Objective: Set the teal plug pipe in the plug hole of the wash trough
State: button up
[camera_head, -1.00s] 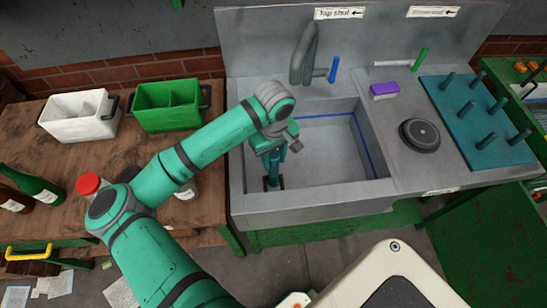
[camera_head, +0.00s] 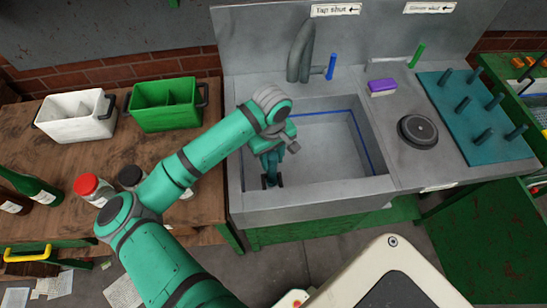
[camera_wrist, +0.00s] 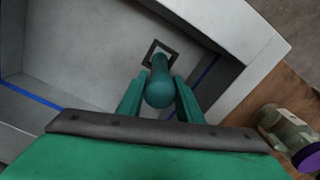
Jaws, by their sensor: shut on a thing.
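The wash trough (camera_head: 325,160) is a grey basin with a blue line around its inner wall. The plug hole (camera_wrist: 164,50) shows in the wrist view as a dark square frame on the trough floor. The teal plug pipe (camera_wrist: 159,90) stands between my gripper's fingers, its rounded top toward the wrist camera and its far end over the square frame. My gripper (camera_wrist: 160,98) is shut on the pipe; in the head view my gripper (camera_head: 270,172) is low inside the trough's left side. I cannot tell whether the pipe's lower end is seated in the hole.
A grey tap (camera_head: 302,50) with a blue lever (camera_head: 332,66) stands behind the trough. A purple sponge (camera_head: 382,86), a round dark disc (camera_head: 418,130) and a teal peg board (camera_head: 470,110) lie to the right. Jars and bottles stand left.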

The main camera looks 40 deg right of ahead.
jog(key=shift+f, duration=0.65)
dwell(0.7)
jog(key=o, duration=1)
jog(key=shift+a, duration=0.1)
notch_tip(320, 180, up, 10)
jog(key=shift+f, duration=0.2)
jog(key=shift+r, duration=0.65)
jog(key=shift+w, duration=0.1)
